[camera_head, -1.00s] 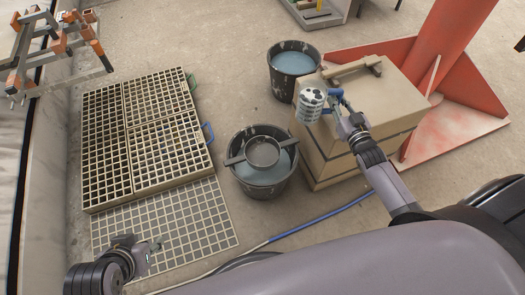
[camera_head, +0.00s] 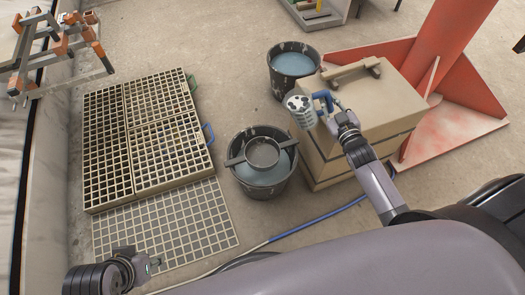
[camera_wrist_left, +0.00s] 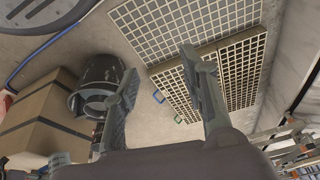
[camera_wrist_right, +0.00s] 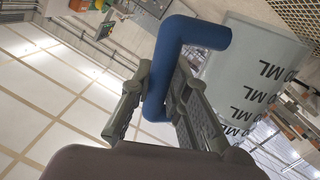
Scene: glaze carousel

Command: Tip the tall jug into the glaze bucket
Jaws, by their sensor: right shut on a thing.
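The tall jug (camera_head: 312,116) is pale with a dark-blotched end and a blue handle. It is in the air at the left edge of the tan box, tilted to the left. My right gripper (camera_head: 333,110) is shut on its blue handle, which also shows in the right wrist view (camera_wrist_right: 187,45) beside the jug's printed wall (camera_wrist_right: 245,75). A dark bucket (camera_head: 262,190) with bluish liquid and a round sieve (camera_head: 262,151) across its top stands below and left of the jug. Another bucket (camera_head: 292,87) with bluish liquid stands behind. My left gripper (camera_head: 152,266) is open and empty.
The tan box (camera_head: 385,100) with a handled lid stands right of the buckets. A red steel column base (camera_head: 460,125) is behind it. Grid racks (camera_head: 150,140) lie left of the buckets. A blue hose (camera_head: 320,216) crosses the floor in front.

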